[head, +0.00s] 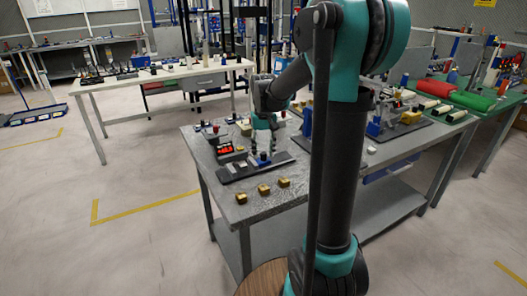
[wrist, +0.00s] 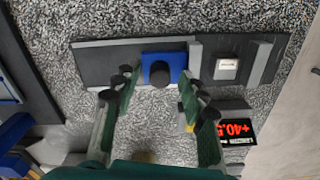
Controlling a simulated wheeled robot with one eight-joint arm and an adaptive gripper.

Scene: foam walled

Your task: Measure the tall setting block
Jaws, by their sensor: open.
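My gripper (head: 263,150) is open above a dark measuring fixture (head: 228,178) on the speckled bench. In the wrist view my open fingers (wrist: 158,86) are on either side of a black knob (wrist: 160,73) on a blue slide (wrist: 147,58); contact is not clear. A silver block with a small label (wrist: 226,68) sits on the fixture plate (wrist: 100,62), between a grey upright (wrist: 194,58) and a grey end stop (wrist: 261,62), with gaps on both sides. I cannot tell whether it is the tall setting block. A red digital readout (wrist: 238,130) shows about +40.5.
Several gold blocks (head: 264,190) stand along the bench's front edge. The readout box (head: 225,149) is just behind the fixture. Other fixtures (head: 388,128) and small parts stand farther right. The floor on the left is open.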

